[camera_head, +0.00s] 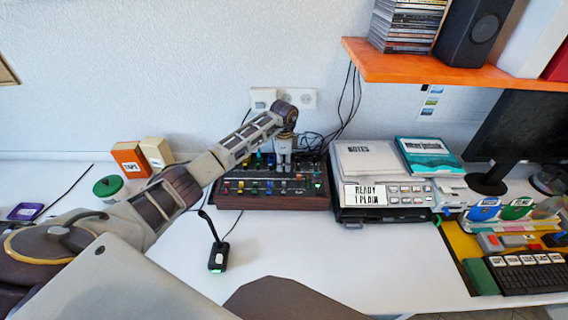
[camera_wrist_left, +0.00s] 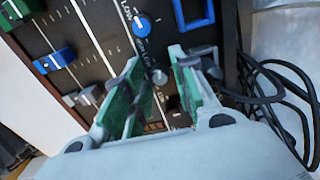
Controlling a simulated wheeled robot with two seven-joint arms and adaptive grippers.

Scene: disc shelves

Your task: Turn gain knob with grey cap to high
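The control panel is a dark mixer (camera_head: 318,201) with wooden sides, standing on the white desk against the wall. My left gripper (camera_head: 283,168) reaches down over its back right part. In the left wrist view a small grey-capped knob (camera_wrist_left: 159,77) shows between the tips of my open left gripper (camera_wrist_left: 162,68), whose fingers have green pads. I cannot tell whether the pads touch the knob. A blue-capped knob (camera_wrist_left: 141,25) with a white pointer sits beyond it. My right gripper is not in view.
Blue (camera_wrist_left: 52,61) and green (camera_wrist_left: 22,9) sliders lie left of the fingers. Black cables (camera_wrist_left: 275,85) hang at the right. A desk microphone (camera_head: 217,258) stands before the mixer, and a grey device (camera_head: 385,192) stands to its right. An orange shelf (camera_head: 440,70) overhangs at upper right.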

